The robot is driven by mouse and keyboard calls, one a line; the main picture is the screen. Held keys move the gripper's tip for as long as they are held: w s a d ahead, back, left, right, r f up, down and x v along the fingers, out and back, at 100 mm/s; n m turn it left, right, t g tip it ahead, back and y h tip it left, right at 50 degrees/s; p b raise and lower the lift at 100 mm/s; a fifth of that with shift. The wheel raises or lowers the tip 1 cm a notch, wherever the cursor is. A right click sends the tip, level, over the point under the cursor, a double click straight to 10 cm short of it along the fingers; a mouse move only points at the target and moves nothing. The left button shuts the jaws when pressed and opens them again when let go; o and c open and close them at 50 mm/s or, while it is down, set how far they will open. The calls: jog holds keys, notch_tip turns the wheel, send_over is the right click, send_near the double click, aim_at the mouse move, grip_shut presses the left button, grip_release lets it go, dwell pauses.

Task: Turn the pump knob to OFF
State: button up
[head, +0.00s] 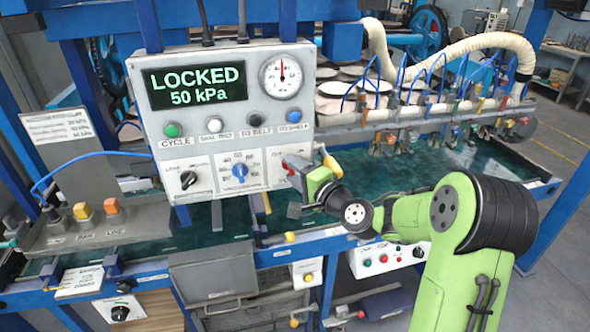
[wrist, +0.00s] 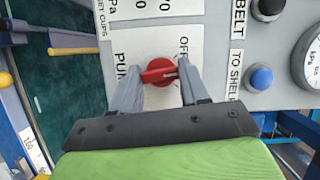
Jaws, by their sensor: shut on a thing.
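The red pump knob (wrist: 160,72) is on a white label plate of the grey control panel (wrist: 222,45). In the wrist view, its bar lies nearly sideways between my fingers. The label OFF (wrist: 184,47) is printed beside the knob, near the right finger. The word PUMP is partly covered by the left finger. My gripper (wrist: 158,77) is shut on the knob, one finger on each side. In the head view, my gripper (head: 301,168) reaches the lower right of the panel and hides most of the knob.
The panel's screen (head: 198,86) reads LOCKED, 50 kPa. A round gauge (head: 283,76), a row of coloured buttons, a blue dial (head: 240,172) and a black knob (head: 188,180) are near. A yellow-tipped lever (head: 331,165) stands just right of the panel.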

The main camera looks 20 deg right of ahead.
jog(key=n+g+h, duration=0.1)
jog(key=n, duration=0.2)
jog(key=shift+a+n+b, duration=0.1)
jog(key=shift+n+b, duration=0.2)
jog(key=shift+n+g+h+b, duration=0.5)
jog(key=shift+n+h, duration=0.1)
jog(key=shift+n, duration=0.5)
jog(key=o, duration=1.1)
jog(key=shift+c, duration=0.2)
jog(key=v, duration=1.5)
jog(key=shift+s+r+b, duration=0.15)
jog(key=shift+s+b, duration=0.2)
jog(key=shift+s, duration=0.05)
